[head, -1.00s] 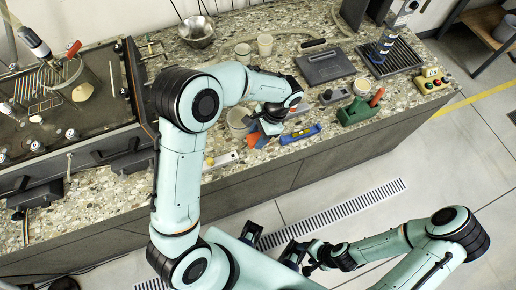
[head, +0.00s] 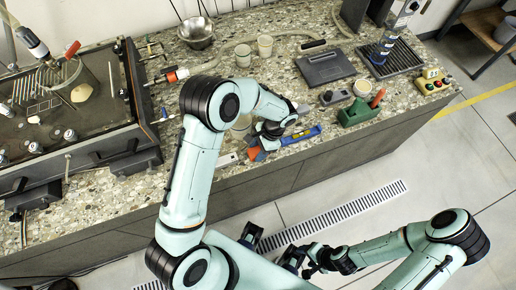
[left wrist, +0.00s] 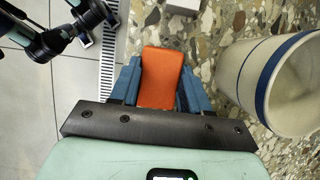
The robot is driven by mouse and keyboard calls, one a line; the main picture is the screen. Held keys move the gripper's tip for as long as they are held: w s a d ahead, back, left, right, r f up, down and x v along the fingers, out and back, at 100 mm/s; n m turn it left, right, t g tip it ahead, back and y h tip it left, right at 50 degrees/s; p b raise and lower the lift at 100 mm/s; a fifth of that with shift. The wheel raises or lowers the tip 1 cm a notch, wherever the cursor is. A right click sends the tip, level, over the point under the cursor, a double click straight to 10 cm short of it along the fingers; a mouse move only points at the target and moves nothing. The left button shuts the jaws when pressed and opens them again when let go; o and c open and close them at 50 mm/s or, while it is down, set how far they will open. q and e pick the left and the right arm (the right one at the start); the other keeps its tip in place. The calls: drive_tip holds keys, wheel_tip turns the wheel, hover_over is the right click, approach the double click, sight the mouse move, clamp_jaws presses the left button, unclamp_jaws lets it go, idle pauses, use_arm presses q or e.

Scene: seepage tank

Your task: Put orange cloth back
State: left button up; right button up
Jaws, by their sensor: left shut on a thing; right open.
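My left gripper (head: 264,144) is above the front edge of the counter. The orange cloth (head: 256,154) hangs at its fingers. In the left wrist view, the blue fingers (left wrist: 159,88) are on either side of the orange cloth (left wrist: 161,72), shut on it. It looks like a folded, flat-faced block. In the head view much of the gripper is hidden by my own wrist. My right gripper (head: 292,258) is low over the floor, away from the counter, open and empty.
A pale cup with a blue band (left wrist: 292,88) stands close beside the left gripper. A blue-and-yellow level (head: 302,135) lies to its right, and a green tool (head: 357,113) beyond. A dark tank (head: 72,115) is at the left. A white bar (head: 228,160) lies at the front edge.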

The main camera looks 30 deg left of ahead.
use_arm(q)
drive_tip(key=shift+f, duration=0.2)
drive_tip(key=o, duration=0.9)
drive_tip(key=shift+w+r, duration=0.1)
drive_tip(key=shift+r, duration=0.45)
drive_tip(key=p+v, duration=0.1)
drive_tip(key=v, duration=1)
drive_tip(key=shift+d+r, duration=0.15)
